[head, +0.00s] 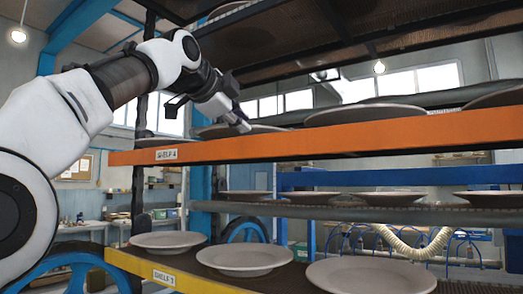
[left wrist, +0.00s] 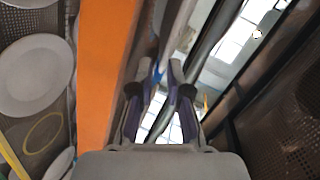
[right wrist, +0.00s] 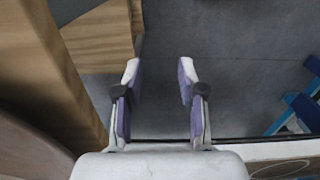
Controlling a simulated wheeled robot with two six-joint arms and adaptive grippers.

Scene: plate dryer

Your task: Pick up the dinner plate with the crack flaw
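My left gripper (head: 243,125) is at the rim of a pale plate (head: 215,131) on the orange-edged shelf marked SHELF 4 (head: 340,138). In the left wrist view its fingertips (left wrist: 166,68) are drawn close together, with the plate's thin grey edge (left wrist: 178,28) seen edge-on between them. The gripper looks shut on this rim. No crack can be made out on any plate at this size; most of the held plate's face is hidden. My right gripper (right wrist: 159,70) is open and empty above a grey floor.
More plates stand on the same shelf, one of them to the right (head: 365,115). Several plates, including one at front (head: 372,277), lie on the lower shelf marked SHELF 3 (head: 165,277). A dark mesh shelf (head: 300,60) hangs close above the left gripper.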

